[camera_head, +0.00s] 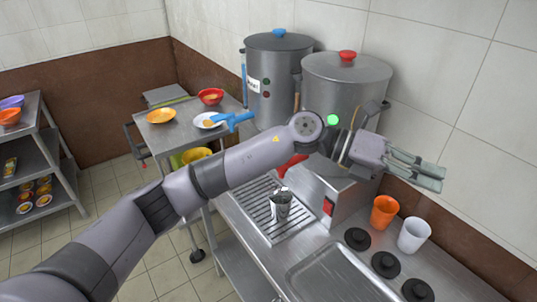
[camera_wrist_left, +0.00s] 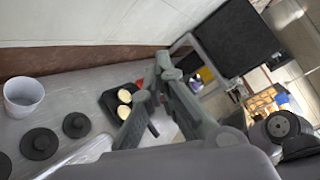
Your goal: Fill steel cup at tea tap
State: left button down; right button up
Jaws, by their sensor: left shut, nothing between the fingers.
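The steel cup (camera_head: 281,208) stands upright on the slotted drip tray (camera_head: 262,230) in the head view. A small pale shape shows at its rim; I cannot tell what it is. A large steel stockpot with a red lid knob (camera_head: 346,82) stands behind my arm, and a red part (camera_head: 291,166) shows below my arm. My arm hides the tap area. My left gripper (camera_head: 441,178) is shut and empty, right of the stockpot near the tiled wall, well away from the steel cup. Its fingers also show in the left wrist view (camera_wrist_left: 150,100). My right gripper is out of view.
A blue-knobbed stockpot (camera_head: 279,90) stands further back. An orange cup (camera_head: 384,212), a white cup (camera_head: 413,235) and black round lids (camera_head: 385,264) occupy the counter at right. A side table (camera_head: 165,136) holds bowls. A shelf rack (camera_head: 45,160) stands left.

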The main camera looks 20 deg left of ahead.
pick_arm(q)
jog(key=w+a+t+y, duration=0.1)
jog(key=w+a+y, duration=0.25)
jog(key=a, duration=0.35)
jog(key=w+a+m+y, duration=0.1)
jog(key=w+a+y, duration=0.1)
jog(key=a+y, duration=0.4)
jog(key=w+a+t+y, duration=0.1)
jog(key=w+a+y, duration=0.25)
jog(key=a, duration=0.45)
jog(key=a+r+n+y, duration=0.1)
jog(key=a+r+y, duration=0.2)
jog(key=a, duration=0.6)
notch_tip(320, 180, up, 2)
jog(key=shift+s+a+r, duration=0.15)
jog(key=shift+s+a, duration=0.05)
jog(key=shift+a, duration=0.15)
notch_tip(320, 180, down, 14)
jog(key=p, duration=0.4)
